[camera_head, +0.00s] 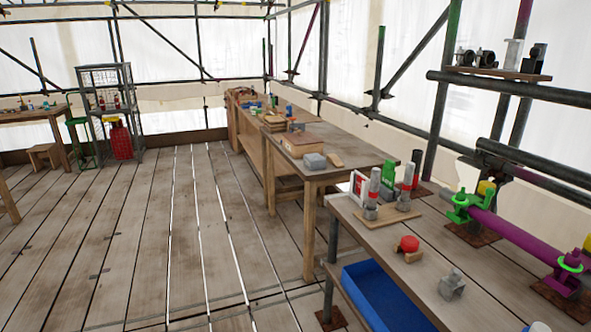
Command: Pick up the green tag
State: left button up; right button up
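A green upright tag-like piece (388,175) stands on the near workbench at the right, toward its far end. It is partly hidden behind a grey and red cylinder (374,184). A white-framed piece with red on it (358,187) stands just to its left. Neither of my grippers can be made out in the head view.
The near workbench (456,226) also bears a second grey and red cylinder (406,184), a red round piece on a wooden block (408,245), a grey metal block (451,285) and a purple pipe with green clamps (516,237). A blue bin (376,299) sits below.

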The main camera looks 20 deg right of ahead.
aim_at(389, 174)
jog(key=z, duration=0.1)
jog(key=i, duration=1.25)
jog(key=z, duration=0.75)
jog(key=i, duration=0.8)
jog(key=z, duration=0.85)
